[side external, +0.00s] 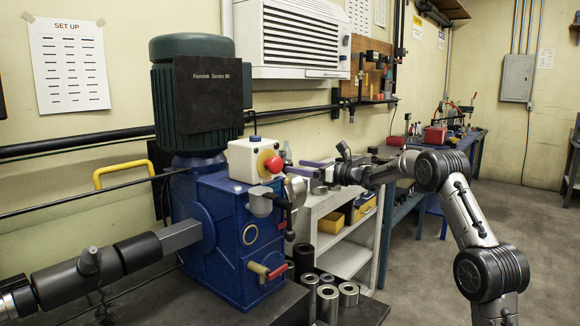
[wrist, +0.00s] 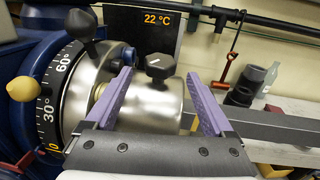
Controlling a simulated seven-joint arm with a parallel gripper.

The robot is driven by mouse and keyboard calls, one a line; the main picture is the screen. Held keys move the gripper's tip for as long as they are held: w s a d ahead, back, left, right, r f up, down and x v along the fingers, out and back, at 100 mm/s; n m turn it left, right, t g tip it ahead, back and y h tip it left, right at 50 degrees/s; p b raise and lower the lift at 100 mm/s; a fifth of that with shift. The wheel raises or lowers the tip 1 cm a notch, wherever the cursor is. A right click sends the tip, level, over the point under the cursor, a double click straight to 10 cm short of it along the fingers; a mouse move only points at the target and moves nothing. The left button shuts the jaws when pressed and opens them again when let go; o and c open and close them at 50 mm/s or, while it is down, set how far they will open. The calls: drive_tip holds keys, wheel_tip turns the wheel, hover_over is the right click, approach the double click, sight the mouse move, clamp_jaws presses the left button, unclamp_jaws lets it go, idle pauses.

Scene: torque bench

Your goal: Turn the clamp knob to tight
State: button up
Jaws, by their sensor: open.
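The clamp knob (wrist: 160,66) is black with a white mark line on top. In the wrist view it stands on a shiny metal cylinder (wrist: 150,104), beside a black dial ring (wrist: 45,105) with degree numbers. My gripper (wrist: 158,75) has two purple fingers spread wide, one to the left and one to the right of the knob in the picture. Both look clear of the knob, with nothing between them but the view of the cylinder and knob. In the side view my gripper (side external: 299,167) is close to the right side of the blue machine (side external: 215,220). I cannot make out the knob there.
A dark lever knob (wrist: 80,22) and a yellow ball knob (wrist: 22,89) stick out by the dial. A grey bar (wrist: 270,127) runs right from the cylinder. A red emergency button (side external: 270,163) sits near my gripper. Metal cylinders (side external: 328,300) stand in front of the shelf.

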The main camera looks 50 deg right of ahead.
sight(289, 163)
drive_tip(key=shift+w+a, duration=0.15)
drive_tip(key=shift+w, duration=0.85)
drive_tip(key=shift+w+a, duration=0.1)
drive_tip(key=shift+w, duration=0.9)
drive_tip(key=shift+c, duration=0.2)
drive_tip(key=c, duration=1.3)
drive_tip(key=shift+a+r+m+h, duration=0.1)
drive_tip(key=shift+a+m+h, duration=0.05)
drive_tip(key=shift+m+h, duration=0.6)
drive_tip(key=shift+a+r+m+h, duration=0.1)
drive_tip(key=shift+m+h, duration=0.45)
drive_tip(key=shift+h, duration=0.4)
drive_tip(key=shift+m+h, duration=1.2)
drive_tip(key=shift+h, duration=0.5)
drive_tip(key=o, duration=1.3)
drive_tip(key=shift+f, duration=0.1)
drive_tip(key=shift+o, duration=0.2)
